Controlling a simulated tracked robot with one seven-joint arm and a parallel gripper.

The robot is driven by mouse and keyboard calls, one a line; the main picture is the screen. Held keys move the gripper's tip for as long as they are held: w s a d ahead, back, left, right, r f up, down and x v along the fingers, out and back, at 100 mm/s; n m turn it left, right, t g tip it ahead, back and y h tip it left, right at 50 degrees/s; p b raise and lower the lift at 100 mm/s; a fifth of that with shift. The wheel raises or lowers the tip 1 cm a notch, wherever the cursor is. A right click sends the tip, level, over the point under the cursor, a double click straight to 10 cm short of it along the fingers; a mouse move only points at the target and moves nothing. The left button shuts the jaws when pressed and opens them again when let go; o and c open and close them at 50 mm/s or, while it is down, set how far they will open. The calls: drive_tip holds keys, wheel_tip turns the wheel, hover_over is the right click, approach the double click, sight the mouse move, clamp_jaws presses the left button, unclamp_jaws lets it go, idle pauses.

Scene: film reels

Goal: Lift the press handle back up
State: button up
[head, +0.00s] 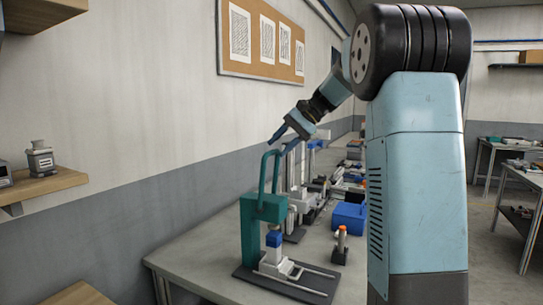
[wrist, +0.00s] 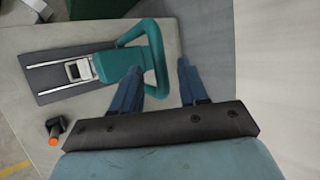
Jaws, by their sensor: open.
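The teal press (head: 250,232) stands on a dark base plate (head: 312,284) with two light rails, near the table's front. Its teal loop handle (head: 263,172) rises steeply from the press head, leaning slightly right in the head view. My gripper (head: 284,139) is just above the top of the handle. A blue and white piece (head: 273,247) sits under the press head.
A small dark device with an orange top (head: 341,240) stands right of the press. A blue box (head: 349,216) and several tools crowd the table (head: 195,258) behind. A wall (head: 130,110) runs along the left. The table's front left is clear.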

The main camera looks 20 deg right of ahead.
drive_tip(key=w+v, duration=0.1)
drive_tip(key=v, duration=0.6)
drive_tip(key=shift+s+d+r, duration=0.15)
drive_tip(key=shift+s+d, duration=0.15)
drive_tip(key=shift+s, duration=0.2)
drive_tip(key=shift+s+a, duration=0.1)
drive_tip(key=s+a+f+n+t+h, duration=0.1)
drive_tip(key=s+a+f+h, duration=0.15)
drive_tip(key=s, duration=0.55)
drive_tip(key=s+a+f+n+h, duration=0.15)
drive_tip(key=s+a, duration=0.25)
drive_tip(key=s, duration=0.4)
drive_tip(key=s+f+n+t+h, duration=0.3)
drive_tip(key=s+f+n+h, duration=0.1)
drive_tip(key=s+f, duration=0.9)
drive_tip(key=s+a, duration=0.1)
drive_tip(key=s, duration=0.3)
drive_tip(key=shift+f+h, duration=0.2)
drive_tip(key=shift+h, duration=0.2)
drive_tip(key=shift+n, duration=0.25)
